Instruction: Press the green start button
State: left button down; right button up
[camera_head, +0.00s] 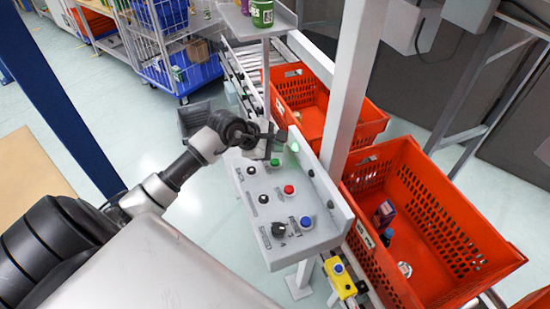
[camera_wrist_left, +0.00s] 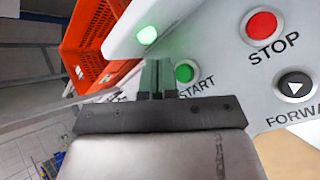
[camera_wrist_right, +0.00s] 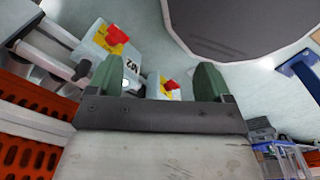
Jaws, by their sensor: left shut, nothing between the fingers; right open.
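The green start button (camera_head: 275,162) sits at the far end of the grey control panel (camera_head: 318,238). It also shows in the left wrist view (camera_wrist_left: 185,72), above the START label. My left gripper (camera_head: 278,142) is shut and empty at that end of the panel. In the left wrist view its fingertips (camera_wrist_left: 157,64) are just left of the button and partly overlap its edge; I cannot tell whether they touch. A green lamp (camera_wrist_left: 147,35) glows on the panel's raised back edge. My right gripper (camera_wrist_right: 158,80) is open and empty, away from the panel.
A red stop button (camera_head: 289,189), a blue reset button (camera_head: 305,222) and several black controls share the panel. Orange totes (camera_head: 400,170) stand on the conveyor behind it. A grey post (camera_head: 352,85) rises behind the panel. A yellow box with a blue button (camera_head: 339,277) is below.

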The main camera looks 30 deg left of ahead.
pick_arm(q)
jog(key=shift+r+p, duration=0.55)
jog(key=shift+r, duration=0.85)
jog(key=shift+f, duration=0.1)
